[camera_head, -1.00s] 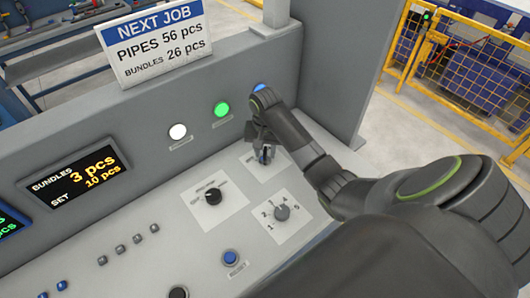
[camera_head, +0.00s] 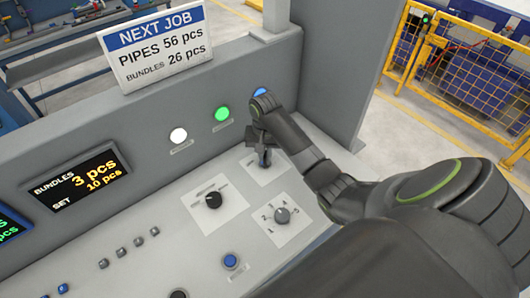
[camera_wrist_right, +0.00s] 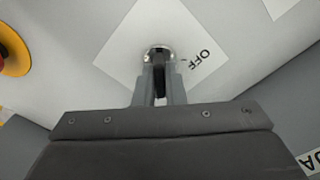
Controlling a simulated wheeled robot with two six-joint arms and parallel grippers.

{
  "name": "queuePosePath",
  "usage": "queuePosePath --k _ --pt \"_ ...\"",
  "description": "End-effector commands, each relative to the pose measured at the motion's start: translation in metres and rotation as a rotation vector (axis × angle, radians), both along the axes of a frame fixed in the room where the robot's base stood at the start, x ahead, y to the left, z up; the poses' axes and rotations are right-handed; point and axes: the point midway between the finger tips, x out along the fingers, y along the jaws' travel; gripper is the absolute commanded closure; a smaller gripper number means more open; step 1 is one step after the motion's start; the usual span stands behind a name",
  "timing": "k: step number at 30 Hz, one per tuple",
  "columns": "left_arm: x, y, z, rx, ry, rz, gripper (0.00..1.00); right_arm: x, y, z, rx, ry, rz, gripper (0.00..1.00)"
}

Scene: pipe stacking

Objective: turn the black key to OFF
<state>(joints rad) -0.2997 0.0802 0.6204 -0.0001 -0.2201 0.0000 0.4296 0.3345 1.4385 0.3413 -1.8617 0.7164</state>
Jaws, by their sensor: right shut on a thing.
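The black key (camera_wrist_right: 159,72) stands in a round metal lock on a white plate (camera_wrist_right: 125,60) in the right wrist view. The word OFF is printed on the plate, to the right of the lock. My right gripper (camera_wrist_right: 158,88) is shut on the key, one finger on each side of it. In the head view my right gripper (camera_head: 264,156) reaches down to the same plate, near the back right of the sloped panel, and mostly hides the key. Which mark the key points to cannot be told. My left gripper is not in view.
A black selector knob (camera_head: 213,200) and a grey numbered dial (camera_head: 282,214) sit near the key plate. White (camera_head: 178,135) and green (camera_head: 222,114) round lights are on the upright wall behind. A yellow and red round button (camera_wrist_right: 14,52) shows in the right wrist view.

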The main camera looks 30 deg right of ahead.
Motion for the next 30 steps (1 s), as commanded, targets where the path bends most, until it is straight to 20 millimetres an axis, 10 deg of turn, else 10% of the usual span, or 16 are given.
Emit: queuePosePath --k 30 --pt "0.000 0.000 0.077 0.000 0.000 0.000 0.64 0.000 0.000 0.001 -0.001 0.001 0.889 1.00"
